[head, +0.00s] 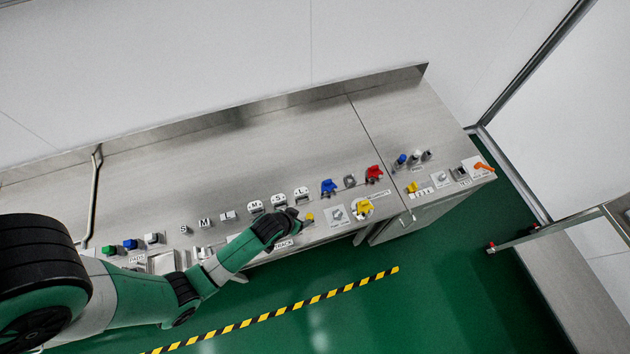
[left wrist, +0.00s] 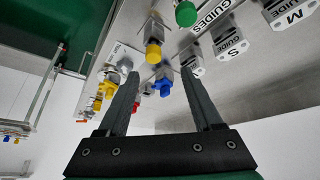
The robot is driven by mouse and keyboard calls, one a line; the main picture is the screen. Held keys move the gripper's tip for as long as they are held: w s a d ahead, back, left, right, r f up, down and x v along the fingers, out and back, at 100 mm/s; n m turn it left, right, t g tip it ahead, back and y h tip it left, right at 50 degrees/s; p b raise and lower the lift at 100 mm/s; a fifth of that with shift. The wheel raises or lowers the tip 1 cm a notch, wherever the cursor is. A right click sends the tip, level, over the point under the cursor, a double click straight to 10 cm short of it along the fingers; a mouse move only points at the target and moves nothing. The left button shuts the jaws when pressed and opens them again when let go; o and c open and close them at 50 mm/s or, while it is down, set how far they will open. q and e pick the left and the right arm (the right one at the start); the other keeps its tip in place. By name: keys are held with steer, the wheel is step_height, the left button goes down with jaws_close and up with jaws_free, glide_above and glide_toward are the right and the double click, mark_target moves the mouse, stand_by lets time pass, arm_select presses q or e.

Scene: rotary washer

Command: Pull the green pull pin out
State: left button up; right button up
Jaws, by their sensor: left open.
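A round green knob (left wrist: 186,13), which looks like the pull pin, shows at the top of the left wrist view, seated on the steel panel beside the GUIDES label. It lies beyond my left fingertips and apart from them. My left gripper (left wrist: 160,75) is open with nothing between its fingers. My right gripper is not seen.
A yellow knob (left wrist: 153,52) and a blue knob (left wrist: 163,86) show near the finger gap in the wrist view. Guide blocks (head: 278,201), a blue handle (head: 328,187) and a red handle (head: 374,173) line the bench. The back of the bench top (head: 220,155) is clear.

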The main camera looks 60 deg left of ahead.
arm_select(q)
steer(key=s+r+g+p, duration=0.2)
steer(key=s+r+p, duration=0.15)
steer(key=s, duration=0.45)
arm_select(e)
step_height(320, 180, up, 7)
arm_select(q)
steer(key=shift+n, duration=0.3)
steer(key=b+x, duration=0.4)
steer(key=x, duration=0.1)
steer(key=b+x, duration=0.2)
steer(key=x, duration=0.1)
steer(key=shift+w+d+f+b, duration=0.1)
steer(key=shift+d+f+b, duration=0.15)
steer(key=shift+b, duration=0.1)
steer(key=x, duration=0.2)
steer(key=b+x, duration=0.1)
steer(key=x, duration=0.1)
steer(key=shift+w, duration=0.25)
steer(key=shift+r, duration=0.1)
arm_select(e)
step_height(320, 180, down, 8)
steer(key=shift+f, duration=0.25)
arm_select(q)
jaws_close()
